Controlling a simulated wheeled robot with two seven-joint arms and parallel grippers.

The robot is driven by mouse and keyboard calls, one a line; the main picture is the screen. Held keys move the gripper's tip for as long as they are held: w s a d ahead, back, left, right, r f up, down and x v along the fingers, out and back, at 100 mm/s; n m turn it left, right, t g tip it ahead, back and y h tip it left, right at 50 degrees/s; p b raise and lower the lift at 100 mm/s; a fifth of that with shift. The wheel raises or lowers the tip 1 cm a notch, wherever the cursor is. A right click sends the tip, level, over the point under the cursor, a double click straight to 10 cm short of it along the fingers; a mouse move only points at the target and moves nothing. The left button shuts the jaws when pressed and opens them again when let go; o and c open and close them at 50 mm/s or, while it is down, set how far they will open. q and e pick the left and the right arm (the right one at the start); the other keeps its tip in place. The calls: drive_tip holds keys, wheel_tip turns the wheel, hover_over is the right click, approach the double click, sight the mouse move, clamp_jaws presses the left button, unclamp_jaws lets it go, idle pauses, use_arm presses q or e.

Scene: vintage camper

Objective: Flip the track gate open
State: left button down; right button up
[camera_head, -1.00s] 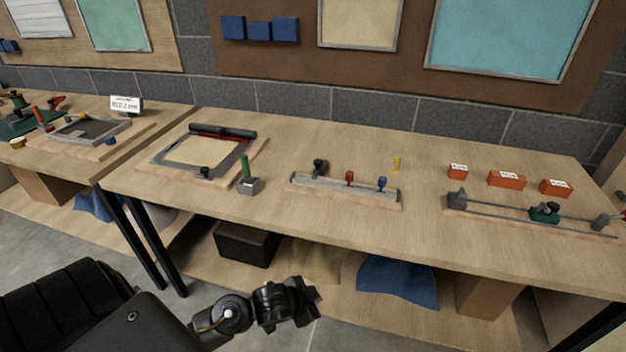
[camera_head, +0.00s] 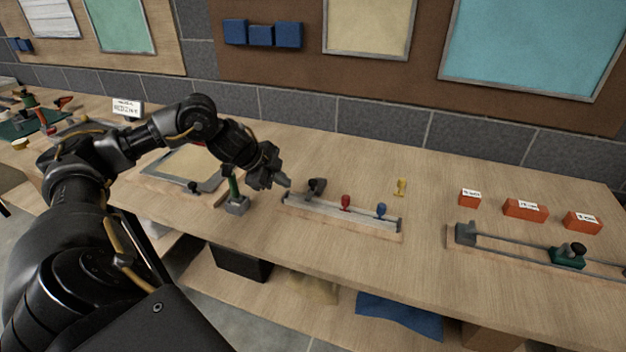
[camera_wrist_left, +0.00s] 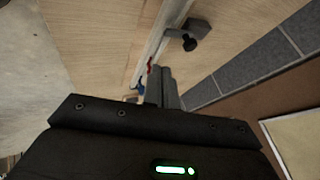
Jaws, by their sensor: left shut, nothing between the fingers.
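The track (camera_head: 345,216) is a pale, narrow rail on a wooden base on the bench, with a red peg (camera_head: 345,202) and a blue peg (camera_head: 381,210). What looks like the gate is a dark grey piece with a black knob (camera_head: 317,187) at the track's left end. My left gripper (camera_head: 285,181) is shut and empty, just left of the gate and apart from it. In the left wrist view my fingers (camera_wrist_left: 163,78) are together, with the track (camera_wrist_left: 162,35) and the gate (camera_wrist_left: 188,35) beyond them. My right gripper is not in view.
A green-handled tool on a grey block (camera_head: 237,204) stands close below my left wrist. A framed panel (camera_head: 186,165) lies partly behind my arm. A yellow peg (camera_head: 401,187) stands behind the track. A second rail with a green slider (camera_head: 567,256) and orange blocks (camera_head: 524,210) are at right.

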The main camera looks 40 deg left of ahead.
use_arm(q)
drive_tip(key=p, duration=0.2)
approach(311, 189)
drive_tip(key=d+f, duration=0.1)
drive_tip(key=s+d+f, duration=0.1)
drive_tip(key=d+f, duration=0.1)
drive_tip(key=d, duration=0.1)
drive_tip(key=shift+s+f, duration=0.15)
drive_tip(key=shift+s, duration=0.15)
drive_tip(key=w, duration=0.1)
drive_tip(key=w+a, duration=0.1)
drive_tip(key=w, duration=0.1)
drive_tip(key=shift+p, duration=0.3)
drive_tip(key=shift+w+a+f, duration=0.15)
drive_tip(key=shift+w, duration=0.35)
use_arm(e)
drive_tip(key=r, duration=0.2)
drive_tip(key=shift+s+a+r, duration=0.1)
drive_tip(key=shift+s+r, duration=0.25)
